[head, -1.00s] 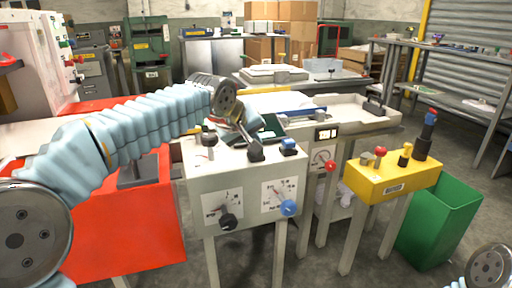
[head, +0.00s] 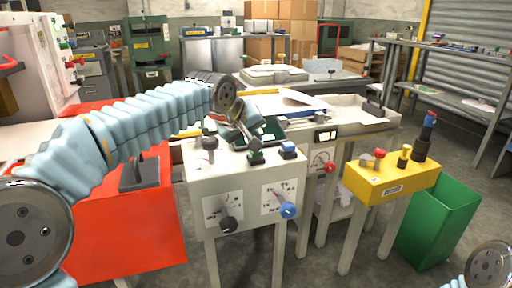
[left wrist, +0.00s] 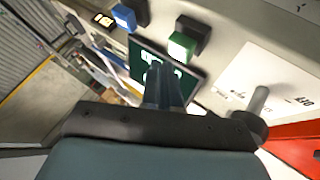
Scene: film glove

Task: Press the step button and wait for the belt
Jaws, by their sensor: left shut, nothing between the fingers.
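A grey control box (head: 235,180) stands in front of the belt machine. On its top are a green button (head: 255,157) and a blue button (head: 288,149), each on a dark base. The green button (left wrist: 182,45) and blue button (left wrist: 124,17) also show in the left wrist view. No label tells me which is the step button. My left gripper (head: 249,139) is shut and empty, just above and behind the green button, over a dark green panel (left wrist: 196,83). In the left wrist view its fingertips (left wrist: 162,70) look apart from the button. My right gripper is out of view.
A yellow box (head: 385,187) with knobs and a green bin (head: 450,222) stand at right. A grey lever (head: 208,145) rises left of the gripper. A red cabinet (head: 130,235) is at left.

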